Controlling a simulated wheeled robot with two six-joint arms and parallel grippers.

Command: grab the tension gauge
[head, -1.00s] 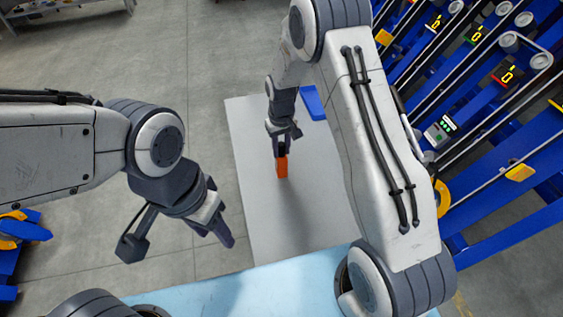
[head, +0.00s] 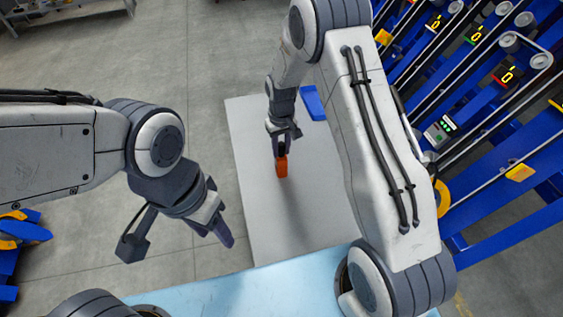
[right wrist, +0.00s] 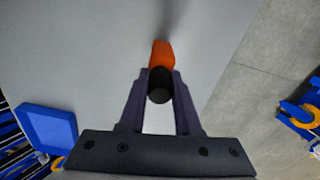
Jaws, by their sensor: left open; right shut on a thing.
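The tension gauge, an orange body with a dark round end (right wrist: 162,55), is between the fingers of my right gripper (right wrist: 159,84) in the right wrist view. The fingers are shut on its dark end, and the orange part sticks out past the tips. In the head view the orange gauge (head: 282,167) hangs below my right gripper (head: 281,151), over the grey table top (head: 262,215). I cannot tell whether it touches the surface. My left gripper (head: 222,231) is open and empty, left of the table.
A blue block or tray (head: 313,102) lies at the table's far right edge and shows in the right wrist view (right wrist: 47,130). A blue rack (head: 520,225) with rods and lit displays stands at right. Most of the table top is clear.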

